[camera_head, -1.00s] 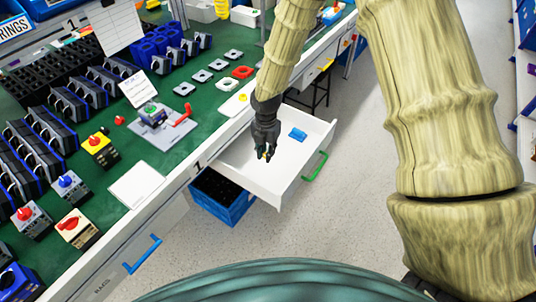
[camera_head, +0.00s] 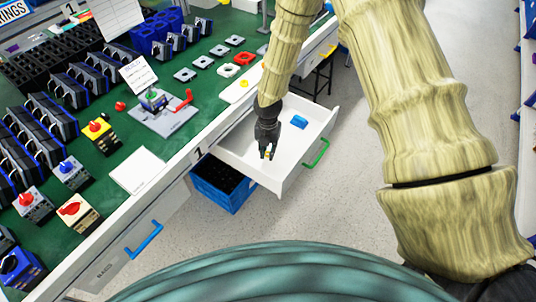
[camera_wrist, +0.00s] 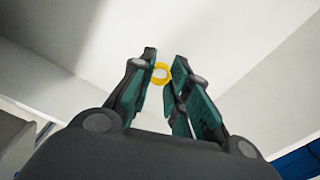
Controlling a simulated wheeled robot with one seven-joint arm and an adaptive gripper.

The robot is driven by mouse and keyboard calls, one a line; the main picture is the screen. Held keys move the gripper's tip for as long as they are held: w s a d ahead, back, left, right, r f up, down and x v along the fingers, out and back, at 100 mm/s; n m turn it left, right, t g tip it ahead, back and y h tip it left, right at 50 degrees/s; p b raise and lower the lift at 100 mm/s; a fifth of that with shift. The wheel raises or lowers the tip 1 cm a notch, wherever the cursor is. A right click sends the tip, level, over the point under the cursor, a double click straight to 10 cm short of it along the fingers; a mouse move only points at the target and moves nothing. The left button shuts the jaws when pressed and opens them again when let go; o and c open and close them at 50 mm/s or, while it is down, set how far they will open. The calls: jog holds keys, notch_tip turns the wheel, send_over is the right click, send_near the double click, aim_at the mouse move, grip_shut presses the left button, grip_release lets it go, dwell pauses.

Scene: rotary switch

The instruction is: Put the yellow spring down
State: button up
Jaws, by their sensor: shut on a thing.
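The yellow spring (camera_wrist: 161,73) shows as a small yellow ring between my fingertips in the wrist view. My gripper (camera_wrist: 162,70) is shut on it. In the head view my gripper (camera_head: 268,156) points down inside the open white drawer (camera_head: 294,178). The spring is too small to make out clearly there. Whether the spring touches the drawer floor, I cannot tell.
The drawer has a green handle (camera_head: 318,152). A blue crate (camera_head: 222,190) stands below. The green workbench (camera_head: 125,165) at left holds several switches and parts.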

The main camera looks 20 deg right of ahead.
jog(key=shift+f, duration=1.35)
jog(key=shift+f, duration=0.15)
jog(key=o, duration=0.7)
jog(key=shift+c, duration=0.2)
notch_tip(320, 180, up, 12)
jog(key=shift+b, duration=0.4)
